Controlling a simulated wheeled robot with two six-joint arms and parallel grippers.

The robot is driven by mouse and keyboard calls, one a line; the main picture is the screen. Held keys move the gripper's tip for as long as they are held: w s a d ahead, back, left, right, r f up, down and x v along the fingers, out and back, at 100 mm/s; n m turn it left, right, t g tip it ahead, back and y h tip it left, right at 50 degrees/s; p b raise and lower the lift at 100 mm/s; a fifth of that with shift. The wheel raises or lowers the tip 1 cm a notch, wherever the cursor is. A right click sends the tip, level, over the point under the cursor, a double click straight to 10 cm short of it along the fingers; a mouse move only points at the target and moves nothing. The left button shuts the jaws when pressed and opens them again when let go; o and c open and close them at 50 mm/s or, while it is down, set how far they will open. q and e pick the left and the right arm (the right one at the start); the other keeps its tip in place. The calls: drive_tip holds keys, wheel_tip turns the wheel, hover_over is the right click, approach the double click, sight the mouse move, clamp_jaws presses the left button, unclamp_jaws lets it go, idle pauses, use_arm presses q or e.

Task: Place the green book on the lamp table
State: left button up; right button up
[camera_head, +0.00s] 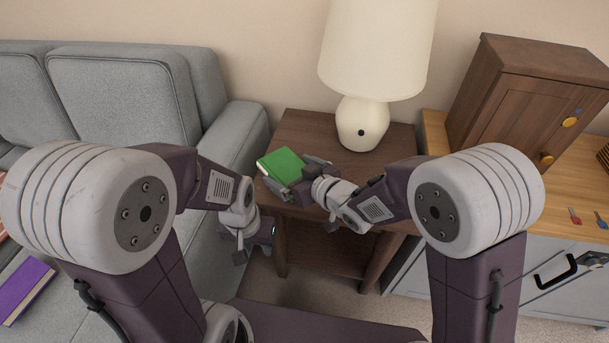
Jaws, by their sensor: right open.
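The green book (283,163) is at the front left part of the lamp table (308,125), with its cover facing up. It appears to lie on the tabletop, close to the left edge. My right gripper (294,174) is at the book's near right side, its jaws open with a fingertip at each side of that end. The fingers hide the near end of the book. My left gripper (250,250) is lower, in front of the sofa arm and left of the table, with no object visible in it. Its finger gap is unclear.
A white lamp (372,55) stands at the back of the table. A grey sofa (125,95) is on the left, with a purple book (25,290) on it. A wooden cabinet (525,95) stands on the counter (560,210) at right. Bare tabletop lies between book and lamp.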

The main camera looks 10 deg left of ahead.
drive_tip(key=p+v, duration=0.2)
drive_tip(key=v, duration=0.5)
drive_tip(key=shift+s+d+r, duration=0.2)
drive_tip(key=s+b, duration=0.1)
drive_tip(key=b, duration=0.4)
drive_tip(key=shift+d+f+b, duration=0.1)
drive_tip(key=shift+d+b, duration=0.25)
drive_tip(key=shift+s+d+r+b, duration=0.3)
drive_tip(key=shift+d+b, duration=0.15)
drive_tip(key=shift+b, duration=0.2)
drive_tip(key=shift+d+r, duration=0.15)
drive_tip(key=shift+r, duration=0.1)
